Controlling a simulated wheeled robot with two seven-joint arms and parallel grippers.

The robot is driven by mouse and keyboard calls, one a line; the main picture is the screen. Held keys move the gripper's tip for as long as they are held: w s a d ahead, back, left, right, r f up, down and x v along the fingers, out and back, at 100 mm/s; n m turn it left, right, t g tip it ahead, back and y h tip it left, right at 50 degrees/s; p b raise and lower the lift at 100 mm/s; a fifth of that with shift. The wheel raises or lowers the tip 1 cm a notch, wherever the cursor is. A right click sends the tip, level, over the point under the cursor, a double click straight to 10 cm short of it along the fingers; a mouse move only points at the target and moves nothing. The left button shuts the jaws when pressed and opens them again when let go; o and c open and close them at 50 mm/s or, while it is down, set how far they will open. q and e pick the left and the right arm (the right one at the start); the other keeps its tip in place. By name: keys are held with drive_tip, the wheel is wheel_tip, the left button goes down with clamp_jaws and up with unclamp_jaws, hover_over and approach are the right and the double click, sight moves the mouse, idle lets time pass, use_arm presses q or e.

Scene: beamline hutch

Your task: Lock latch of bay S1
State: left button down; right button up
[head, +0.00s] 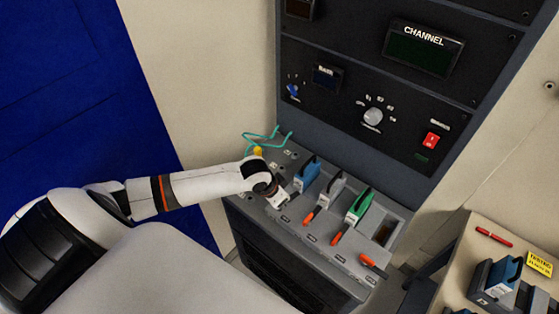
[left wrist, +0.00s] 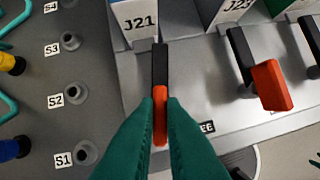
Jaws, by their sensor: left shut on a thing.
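My left gripper (head: 272,190) is at the left end of the sloped console, in front of the blue module (head: 307,174). In the left wrist view its green fingers (left wrist: 160,104) are shut on the orange tip of a black latch lever (left wrist: 160,66). This lever lies straight in front of the module marked J21 (left wrist: 134,22); the gripper hides it in the head view. Labels S1 (left wrist: 63,159), S2 and S3 stand beside sockets on the left panel. I cannot read the bay labels. My right gripper is not in view.
Other orange-tipped latches (head: 312,215) (head: 340,236) (head: 373,263) line the console to the right. A grey module (head: 332,187), a green module (head: 359,205) and an empty slot (head: 383,233) follow. Teal cables (head: 267,135) lie behind my gripper. A side table (head: 475,235) is at right.

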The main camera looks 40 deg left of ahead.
use_arm(q)
drive_tip(key=shift+d+r+n+y, duration=0.1)
drive_tip(key=shift+n+y, duration=0.3)
drive_tip(key=shift+n, duration=0.7)
drive_tip(key=shift+w, duration=0.1)
drive_tip(key=c, duration=1.5)
unclamp_jaws()
drive_tip(key=b+v, duration=0.2)
drive_tip(key=v, duration=1)
drive_tip(key=shift+s+b, duration=0.2)
drive_tip(key=shift+b, duration=0.1)
